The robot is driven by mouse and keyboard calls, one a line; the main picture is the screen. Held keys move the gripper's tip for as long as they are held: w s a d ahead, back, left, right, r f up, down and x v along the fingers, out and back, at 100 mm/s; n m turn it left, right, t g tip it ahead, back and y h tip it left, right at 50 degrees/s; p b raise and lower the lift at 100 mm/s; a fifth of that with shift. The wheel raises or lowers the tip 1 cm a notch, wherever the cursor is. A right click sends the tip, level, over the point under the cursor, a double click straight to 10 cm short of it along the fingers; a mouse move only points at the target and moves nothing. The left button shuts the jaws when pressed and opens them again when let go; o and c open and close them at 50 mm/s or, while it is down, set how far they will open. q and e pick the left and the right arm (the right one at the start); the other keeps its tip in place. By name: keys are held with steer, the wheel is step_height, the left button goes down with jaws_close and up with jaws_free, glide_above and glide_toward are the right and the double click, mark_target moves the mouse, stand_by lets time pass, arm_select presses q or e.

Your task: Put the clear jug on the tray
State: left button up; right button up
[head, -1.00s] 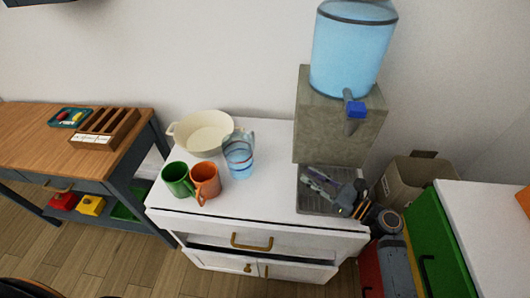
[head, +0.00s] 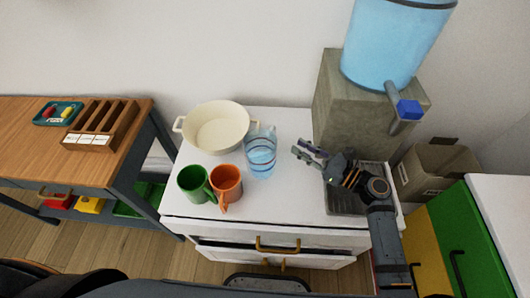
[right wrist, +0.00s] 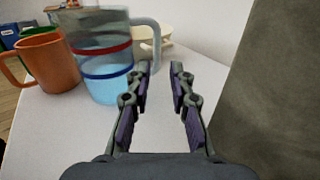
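The clear jug (head: 261,158) stands upright on the white cabinet top, with a red and a blue band and a bluish lower part. It fills the upper left of the right wrist view (right wrist: 108,85), its handle on the side towards my fingers. The grey drip tray (head: 345,203) lies under the dispenser tap, partly hidden by my right arm. My right gripper (head: 303,150) is right of the jug, apart from it; in the right wrist view its fingers (right wrist: 161,75) are open with nothing between them. My left gripper is not in view.
A green mug (head: 193,187) and an orange mug (head: 227,183) stand left of the jug, a cream pot (head: 217,128) behind. The stone dispenser (head: 350,115) stands behind the tray. A teal tray (head: 45,119) with small items sits on the wooden table. The cabinet's front middle is clear.

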mark_target(273, 132)
steer(key=x, duration=0.5)
steer(key=shift+s+a+r+p, duration=0.15)
steer(key=shift+a+r+p, duration=0.05)
steer(key=shift+a+p, duration=0.15)
steer(key=x, duration=0.5)
steer(key=shift+w+a+p, duration=0.15)
steer(key=shift+w+p, duration=0.1)
steer(key=shift+p, duration=0.15)
steer(key=shift+s+r, duration=0.1)
steer(key=shift+c, duration=0.2)
jaws_close()
